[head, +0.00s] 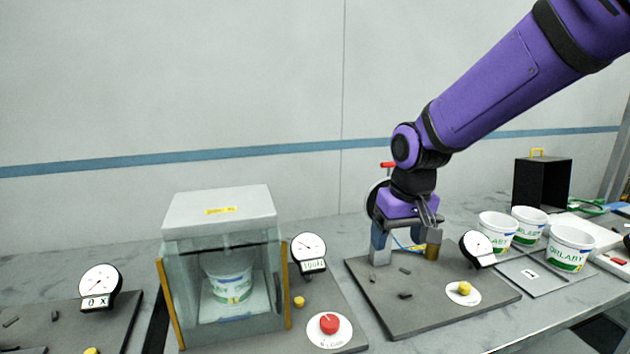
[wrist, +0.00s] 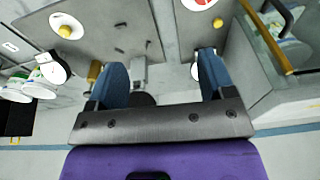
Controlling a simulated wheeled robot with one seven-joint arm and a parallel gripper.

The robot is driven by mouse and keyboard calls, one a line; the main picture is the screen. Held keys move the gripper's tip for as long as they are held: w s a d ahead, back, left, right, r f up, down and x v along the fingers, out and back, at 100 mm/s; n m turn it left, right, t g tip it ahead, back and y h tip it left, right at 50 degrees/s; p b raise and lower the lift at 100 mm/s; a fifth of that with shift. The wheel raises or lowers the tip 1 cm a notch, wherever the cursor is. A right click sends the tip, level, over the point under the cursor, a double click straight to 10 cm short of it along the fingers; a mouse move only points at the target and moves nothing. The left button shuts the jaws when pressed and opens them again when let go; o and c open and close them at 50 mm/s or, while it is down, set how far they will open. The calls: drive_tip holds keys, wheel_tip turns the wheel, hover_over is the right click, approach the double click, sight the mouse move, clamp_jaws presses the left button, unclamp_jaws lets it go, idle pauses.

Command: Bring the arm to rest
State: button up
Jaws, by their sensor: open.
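My arm (head: 500,90) is purple and reaches in from the upper right in the head view, bent down at its wrist. My gripper (head: 406,248) points down over the middle grey plate (head: 430,310), with its two blue-grey fingers spread apart and nothing between them that I can make out. In the wrist view my gripper (wrist: 162,68) also shows wide open and empty. A brass-coloured post (head: 432,252) stands close to the right finger in the head view; I cannot tell whether they touch. Part of a dial and a red-handled piece behind my wrist are hidden.
A glass-sided box (head: 220,215) with a white tub inside stands left of my gripper. A dial gauge (head: 477,248) and several white tubs (head: 571,247) stand to the right, before a black box (head: 541,183). A red button (head: 329,323) is at the front. Space above the bench is open.

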drive_tip(key=s+d+r+m+t, duration=0.1)
drive_tip(key=s+d+r, duration=0.2)
drive_tip(key=s+d, duration=0.2)
drive_tip(key=s+d+r+m+t, duration=0.1)
drive_tip(key=s+d+r, duration=0.3)
drive_tip(key=s, duration=0.5)
drive_tip(key=s+d+r+t, duration=0.1)
drive_tip(key=s+d+r, duration=0.2)
drive_tip(key=s+d, duration=0.3)
drive_tip(key=shift+s+r+m+t+h, duration=0.3)
drive_tip(key=shift+s+m, duration=0.1)
drive_tip(key=shift+s, duration=0.5)
drive_tip(key=shift+w, duration=0.1)
